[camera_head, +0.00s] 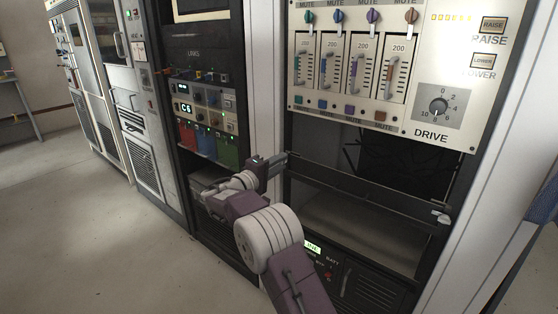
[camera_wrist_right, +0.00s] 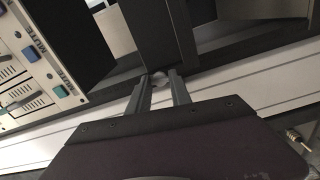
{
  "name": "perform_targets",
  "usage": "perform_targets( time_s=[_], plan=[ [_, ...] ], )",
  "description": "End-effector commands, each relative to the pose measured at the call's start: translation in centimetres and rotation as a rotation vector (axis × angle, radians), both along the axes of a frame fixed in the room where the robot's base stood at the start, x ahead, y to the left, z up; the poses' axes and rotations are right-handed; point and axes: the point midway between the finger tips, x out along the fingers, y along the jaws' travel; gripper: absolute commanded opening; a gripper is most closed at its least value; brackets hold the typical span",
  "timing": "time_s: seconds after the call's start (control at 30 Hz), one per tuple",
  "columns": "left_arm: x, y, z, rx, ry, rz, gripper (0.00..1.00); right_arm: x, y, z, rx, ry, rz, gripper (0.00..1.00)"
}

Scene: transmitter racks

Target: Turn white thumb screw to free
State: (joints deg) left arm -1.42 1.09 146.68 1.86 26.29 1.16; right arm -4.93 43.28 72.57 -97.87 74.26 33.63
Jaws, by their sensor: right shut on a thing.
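My right gripper (camera_head: 283,157) reaches the left end of a dark horizontal bar (camera_head: 365,187) across the open rack bay. In the right wrist view, its two fingers (camera_wrist_right: 161,90) stand either side of a small white thumb screw (camera_wrist_right: 160,78) and are shut on it. That screw is hidden behind the gripper in the head view. A second white thumb screw (camera_head: 443,218) shows at the bar's right end, with no gripper near it. My left gripper is in neither view.
A fader panel (camera_head: 385,65) with a DRIVE knob (camera_head: 438,106) is above the bay. A dark unit (camera_head: 360,285) with a lit display is below the bar. The LINKS rack (camera_head: 207,110) stands to the left. Open floor (camera_head: 80,230) lies at the left.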

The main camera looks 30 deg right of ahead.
Motion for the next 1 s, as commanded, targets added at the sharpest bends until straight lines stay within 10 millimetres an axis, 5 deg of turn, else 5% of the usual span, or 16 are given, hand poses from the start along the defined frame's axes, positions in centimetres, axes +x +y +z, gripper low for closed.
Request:
perform_targets(
  time_s=[0.87,0.9,1.0],
  plan=[
    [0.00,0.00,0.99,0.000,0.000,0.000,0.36,-0.02,0.02,-0.19,-0.049,0.126,-0.001,0.00],
    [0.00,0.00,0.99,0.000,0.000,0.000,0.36,-0.02,0.02,-0.19,-0.049,0.126,-0.001,0.36],
    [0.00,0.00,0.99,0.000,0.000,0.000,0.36,-0.01,0.02,-0.15,-0.049,0.125,0.000,0.47]
  ],
)
